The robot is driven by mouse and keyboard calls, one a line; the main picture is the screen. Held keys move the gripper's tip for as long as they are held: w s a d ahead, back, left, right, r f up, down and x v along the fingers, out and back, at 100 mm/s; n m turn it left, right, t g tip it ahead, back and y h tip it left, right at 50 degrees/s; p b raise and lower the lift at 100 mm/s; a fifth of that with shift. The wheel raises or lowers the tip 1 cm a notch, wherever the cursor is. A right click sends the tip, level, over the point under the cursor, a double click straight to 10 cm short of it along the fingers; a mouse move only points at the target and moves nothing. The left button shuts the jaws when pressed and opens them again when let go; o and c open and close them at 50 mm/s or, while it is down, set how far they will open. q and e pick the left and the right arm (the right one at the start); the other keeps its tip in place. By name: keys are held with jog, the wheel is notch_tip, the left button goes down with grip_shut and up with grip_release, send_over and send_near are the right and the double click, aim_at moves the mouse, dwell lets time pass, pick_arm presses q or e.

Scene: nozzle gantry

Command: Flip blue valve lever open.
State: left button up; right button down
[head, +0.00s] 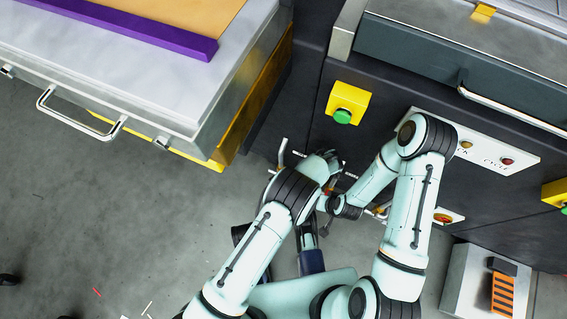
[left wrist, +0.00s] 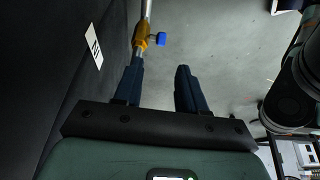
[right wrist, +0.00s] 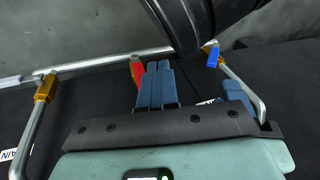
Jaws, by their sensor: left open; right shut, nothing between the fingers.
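The blue valve lever (left wrist: 160,39) sticks out to the right of a brass valve body (left wrist: 141,39) on a grey pipe in the left wrist view. My left gripper (left wrist: 160,66) is open, its fingers pointing toward the valve; the lever shows just beyond the fingertips, between them in the picture. Contact cannot be seen. The lever also shows in the right wrist view (right wrist: 212,57), right of my right gripper (right wrist: 158,66), which is shut and empty. A red lever (right wrist: 136,71) shows just left of its fingertips. In the head view my arms hide the blue lever.
A horizontal pipe (right wrist: 105,63) runs along the dark cabinet, with another brass valve (right wrist: 44,88) at left. My right arm crosses close to the left one. A grey drawer handle (head: 75,121), a green button (head: 343,116) and a control panel (head: 485,146) are nearby. Open floor lies left.

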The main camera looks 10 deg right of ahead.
pick_arm(q)
jog(key=b+x, duration=0.4)
jog(key=x, duration=0.8)
jog(key=shift+a+f, duration=0.1)
jog(key=shift+f, duration=0.15)
jog(key=shift+w+a+f, duration=0.1)
jog(key=shift+a+f, duration=0.05)
jog(key=shift+f, duration=0.15)
pick_arm(e)
jog(key=s+d+f+g, duration=0.1)
jog(key=s+f+g, duration=0.2)
jog(key=s+f, duration=0.3)
jog(key=shift+s+f+m, duration=0.3)
jog(key=shift+s+f, duration=0.05)
jog(key=shift+s, duration=0.9)
jog(key=shift+d, duration=0.1)
pick_arm(q)
grip_shut()
pick_arm(e)
jog(key=shift+w, duration=0.1)
